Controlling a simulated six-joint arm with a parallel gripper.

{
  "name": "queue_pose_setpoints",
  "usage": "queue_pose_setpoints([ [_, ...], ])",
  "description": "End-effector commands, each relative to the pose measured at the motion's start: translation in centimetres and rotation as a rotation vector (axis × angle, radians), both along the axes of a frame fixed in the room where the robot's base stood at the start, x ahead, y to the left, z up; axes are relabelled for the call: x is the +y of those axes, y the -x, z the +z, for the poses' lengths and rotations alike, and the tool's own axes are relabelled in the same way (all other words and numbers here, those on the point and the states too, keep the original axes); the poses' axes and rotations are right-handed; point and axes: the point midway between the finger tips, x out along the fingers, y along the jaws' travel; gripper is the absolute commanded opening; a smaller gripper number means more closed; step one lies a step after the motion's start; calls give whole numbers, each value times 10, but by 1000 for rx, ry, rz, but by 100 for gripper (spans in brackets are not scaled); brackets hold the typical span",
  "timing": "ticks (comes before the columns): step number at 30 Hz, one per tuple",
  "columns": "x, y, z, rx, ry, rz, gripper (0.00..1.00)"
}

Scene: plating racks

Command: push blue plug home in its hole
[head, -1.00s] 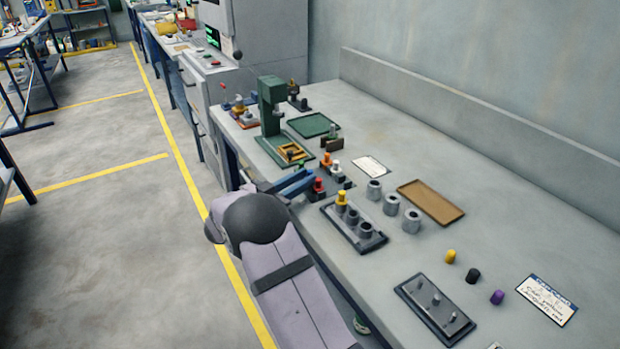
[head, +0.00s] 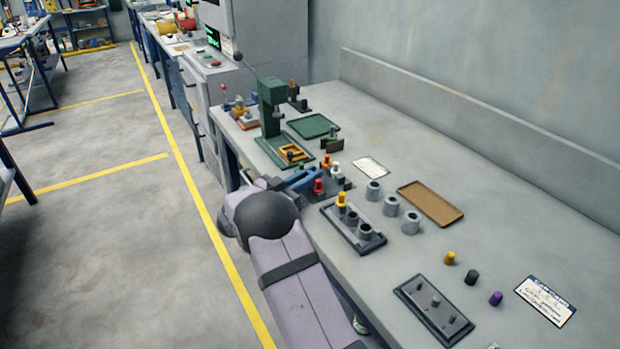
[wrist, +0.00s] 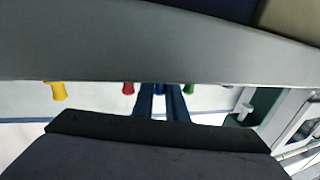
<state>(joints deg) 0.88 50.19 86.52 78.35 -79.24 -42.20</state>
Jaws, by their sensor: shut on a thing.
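My gripper (head: 316,174) reaches in over the near edge of the bench, its blue fingers among a group of coloured plugs. In the wrist view, which looks upside down, the two fingers (wrist: 161,98) are close together with the blue plug (wrist: 160,90) between their tips. They are shut on it. In the head view the fingers hide the blue plug, and I cannot tell how deep it sits in its hole. The red plug (head: 319,186) stands beside the fingers on the near side; it also shows in the wrist view (wrist: 128,88). A green plug (wrist: 188,89) is on the other side.
Orange-topped plugs (head: 327,159) stand just behind. A dark rack (head: 376,246) with a yellow plug (head: 342,199) lies to the right. Grey collars (head: 390,205) and a brown tray (head: 431,203) are beyond it. A green press (head: 270,105) stands farther along. The back of the bench is clear.

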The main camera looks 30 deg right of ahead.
Motion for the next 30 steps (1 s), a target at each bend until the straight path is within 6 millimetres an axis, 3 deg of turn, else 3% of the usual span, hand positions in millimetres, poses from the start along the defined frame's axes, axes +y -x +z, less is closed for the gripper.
queue_pose_setpoints([
  [5, 0, 0, 14, -4, 0, 0, 0],
  [18, 0, 0, 82, -4, 0, 0, 0],
  [30, 0, 0, 104, -1, 0, -1, 0],
])
